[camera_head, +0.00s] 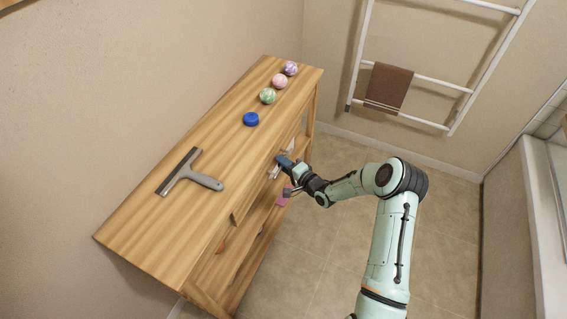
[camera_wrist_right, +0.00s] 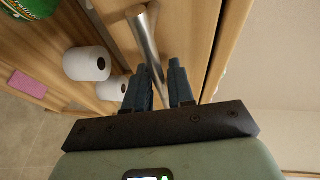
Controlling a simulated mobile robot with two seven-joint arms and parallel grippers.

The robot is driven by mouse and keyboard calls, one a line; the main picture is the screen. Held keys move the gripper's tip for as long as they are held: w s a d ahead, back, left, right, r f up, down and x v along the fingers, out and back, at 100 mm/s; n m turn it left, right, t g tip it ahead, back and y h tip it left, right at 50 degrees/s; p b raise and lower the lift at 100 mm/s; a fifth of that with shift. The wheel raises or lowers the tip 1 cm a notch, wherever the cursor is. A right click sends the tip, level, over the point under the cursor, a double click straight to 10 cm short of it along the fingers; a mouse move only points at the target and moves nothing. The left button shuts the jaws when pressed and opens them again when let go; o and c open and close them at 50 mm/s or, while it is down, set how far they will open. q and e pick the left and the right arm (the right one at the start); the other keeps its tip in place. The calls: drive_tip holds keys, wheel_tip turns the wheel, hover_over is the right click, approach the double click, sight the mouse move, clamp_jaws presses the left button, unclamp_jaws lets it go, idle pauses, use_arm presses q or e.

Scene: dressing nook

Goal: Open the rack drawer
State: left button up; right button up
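The wooden rack (camera_head: 150,225) stands along the wall. Its drawer front (camera_wrist_right: 185,25) lies under the top board and looks closed. A metal bar handle (camera_wrist_right: 146,45) is fixed across the drawer front. My right gripper (camera_head: 279,163) is at the rack's front face, on the handle. In the right wrist view, its two blue fingers (camera_wrist_right: 161,78) lie on either side of the bar, close against it. My left gripper is not in view.
A squeegee (camera_head: 188,174), a blue round item (camera_head: 251,119) and three balls (camera_head: 267,96) are on the rack top. White rolls (camera_wrist_right: 87,64) and a pink item (camera_wrist_right: 28,85) are on the lower shelf. A towel rail (camera_head: 440,82) stands behind. The floor (camera_head: 310,215) in front is clear.

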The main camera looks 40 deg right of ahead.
drive_tip(key=shift+w, duration=0.1)
clamp_jaws()
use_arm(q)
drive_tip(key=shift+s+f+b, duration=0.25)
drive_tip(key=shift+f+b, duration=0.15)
use_arm(e)
drive_tip(key=s+d, duration=0.4)
drive_tip(key=s, duration=0.5)
drive_tip(key=s+d, duration=0.5)
drive_tip(key=s, duration=0.4)
drive_tip(key=shift+s+d, duration=0.3)
drive_tip(key=shift+s, duration=0.05)
unclamp_jaws()
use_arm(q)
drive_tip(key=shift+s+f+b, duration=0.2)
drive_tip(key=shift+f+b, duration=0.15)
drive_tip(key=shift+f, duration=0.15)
use_arm(e)
drive_tip(key=s+d+r, duration=0.1)
drive_tip(key=s+r, duration=0.1)
drive_tip(key=s, duration=1.1)
drive_tip(key=shift+r, duration=0.2)
